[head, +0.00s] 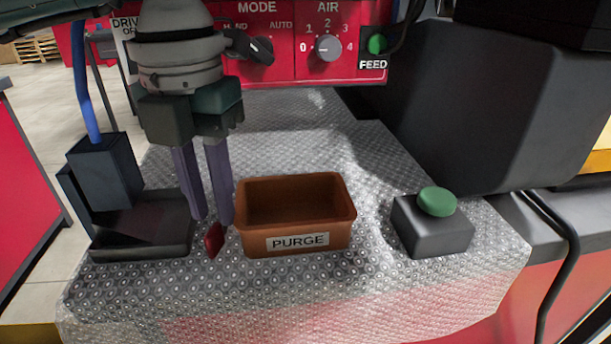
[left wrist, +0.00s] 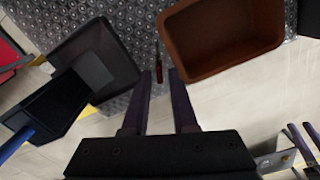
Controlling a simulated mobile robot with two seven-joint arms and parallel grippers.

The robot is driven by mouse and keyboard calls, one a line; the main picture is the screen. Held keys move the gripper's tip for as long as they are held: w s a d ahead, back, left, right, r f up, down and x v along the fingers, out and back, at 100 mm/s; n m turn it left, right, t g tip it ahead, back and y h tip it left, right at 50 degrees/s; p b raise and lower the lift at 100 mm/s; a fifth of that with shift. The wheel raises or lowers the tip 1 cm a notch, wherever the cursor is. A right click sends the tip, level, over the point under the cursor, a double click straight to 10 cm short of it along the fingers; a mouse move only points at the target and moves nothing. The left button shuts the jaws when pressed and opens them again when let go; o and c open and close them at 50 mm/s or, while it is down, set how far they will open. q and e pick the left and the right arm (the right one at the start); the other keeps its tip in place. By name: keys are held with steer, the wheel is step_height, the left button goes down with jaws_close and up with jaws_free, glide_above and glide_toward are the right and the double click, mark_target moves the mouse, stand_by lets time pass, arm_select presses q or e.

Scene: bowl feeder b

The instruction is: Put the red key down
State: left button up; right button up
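The red key (head: 214,239) is a small red piece at the left front corner of the brown PURGE bin (head: 295,241), just below my left fingertips. In the left wrist view the key (left wrist: 159,67) shows as a thin strip between the fingertips, with a gap visible on either side. My left gripper (head: 212,220) points down with its two purple fingers apart; it also shows in the left wrist view (left wrist: 158,76). What looks like my right gripper (left wrist: 304,140) shows partly at the lower right edge of the left wrist view; its opening is unclear.
A black tray (head: 140,250) with a dark block (head: 104,172) and blue hose is left of my gripper. A grey box with a green button (head: 437,201) stands right of the bin. The red panel (head: 292,66) with knobs is behind. Patterned tabletop is clear in front.

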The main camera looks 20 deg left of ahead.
mark_target(214, 226)
arm_select(q)
step_height(214, 226, down, 4)
steer(key=shift+s+r, duration=0.1)
steer(key=shift+s, duration=0.05)
jaws_close()
stand_by(0.4)
